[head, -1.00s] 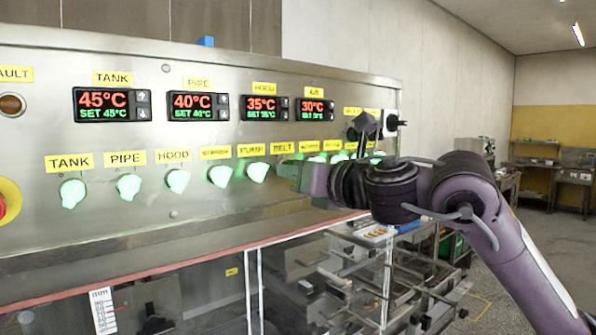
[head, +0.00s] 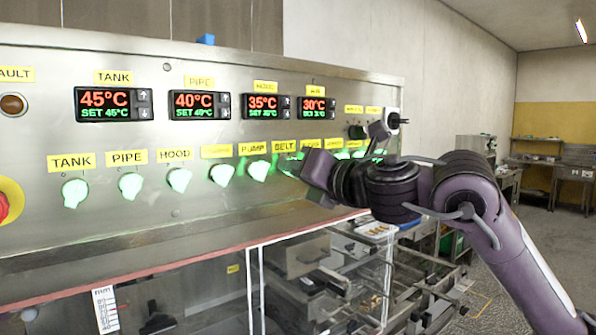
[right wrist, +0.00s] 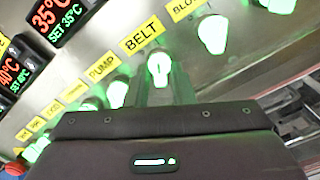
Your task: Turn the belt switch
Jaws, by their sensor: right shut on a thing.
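The belt switch is a glowing green knob under the yellow BELT label (head: 284,146) on the steel panel. In the head view my right gripper (head: 296,170) covers most of it. In the right wrist view the belt switch (right wrist: 158,68) shows between the two fingers of my right gripper (right wrist: 160,82), below the BELT label (right wrist: 142,37). The gripper is shut on this knob. The knob's exact angle is hard to tell. My left gripper is not in view.
The pump switch (head: 259,170) sits close left of the gripper, with more green knobs further left. The blower switch (right wrist: 212,34) is on the other side. Temperature displays (head: 201,106) are above. A glazed housing (head: 200,290) lies below the panel.

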